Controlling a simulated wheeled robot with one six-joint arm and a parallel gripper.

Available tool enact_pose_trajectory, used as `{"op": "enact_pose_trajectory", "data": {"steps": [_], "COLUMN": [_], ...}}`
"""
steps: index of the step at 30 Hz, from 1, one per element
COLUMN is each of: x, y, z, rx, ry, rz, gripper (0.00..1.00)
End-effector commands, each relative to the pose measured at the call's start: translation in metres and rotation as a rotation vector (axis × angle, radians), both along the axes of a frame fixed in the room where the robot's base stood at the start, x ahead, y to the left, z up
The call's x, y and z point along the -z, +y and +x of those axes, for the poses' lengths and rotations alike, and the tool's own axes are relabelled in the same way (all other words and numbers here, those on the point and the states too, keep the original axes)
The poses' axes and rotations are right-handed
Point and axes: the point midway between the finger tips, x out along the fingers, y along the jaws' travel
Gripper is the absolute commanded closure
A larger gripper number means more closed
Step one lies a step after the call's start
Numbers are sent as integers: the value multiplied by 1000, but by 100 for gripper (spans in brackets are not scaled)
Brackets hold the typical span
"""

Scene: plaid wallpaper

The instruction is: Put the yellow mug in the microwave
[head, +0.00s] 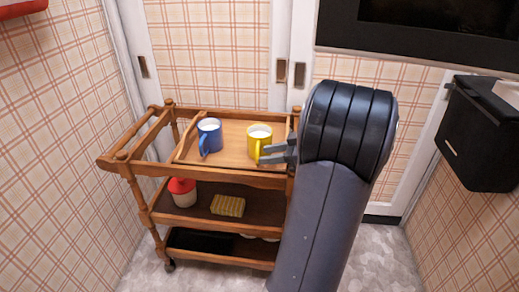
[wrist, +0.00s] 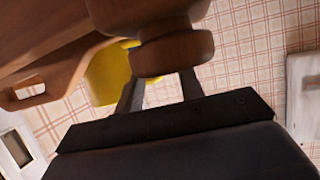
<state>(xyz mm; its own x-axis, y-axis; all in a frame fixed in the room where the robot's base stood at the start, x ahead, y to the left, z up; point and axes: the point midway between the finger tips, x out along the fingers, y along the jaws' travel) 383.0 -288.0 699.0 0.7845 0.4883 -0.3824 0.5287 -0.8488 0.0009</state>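The yellow mug (head: 260,134) stands upright on the top shelf of a wooden cart, with pale contents and its handle toward the front. My gripper (head: 265,154) is at its front right, with the fingers apart and pointing left at the mug. Whether they touch it cannot be told. In the wrist view my gripper (wrist: 160,88) is open, and part of the yellow mug (wrist: 106,78) shows beyond and left of the fingers, partly hidden by wood. A dark-fronted appliance (head: 420,38) is cut off at the upper right; I cannot tell if it is the microwave.
A blue mug (head: 209,136) stands left of the yellow one on the cart (head: 240,179). A cart post knob (wrist: 172,53) is close to my fingers in the wrist view. Lower shelves hold a red-lidded jar (head: 183,192) and a yellow sponge-like block (head: 228,206). A black box (head: 478,135) hangs at right.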

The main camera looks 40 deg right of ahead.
Motion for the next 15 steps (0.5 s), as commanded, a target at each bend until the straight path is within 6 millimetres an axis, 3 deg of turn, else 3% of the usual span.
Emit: {"op": "enact_pose_trajectory", "data": {"steps": [4,12,15], "x": [8,8,8], "y": [9,10,10], "z": [13,16,16], "rx": [-1,2,1], "ry": [0,1,0], "rz": [0,1,0], "gripper": [64,64,71]}}
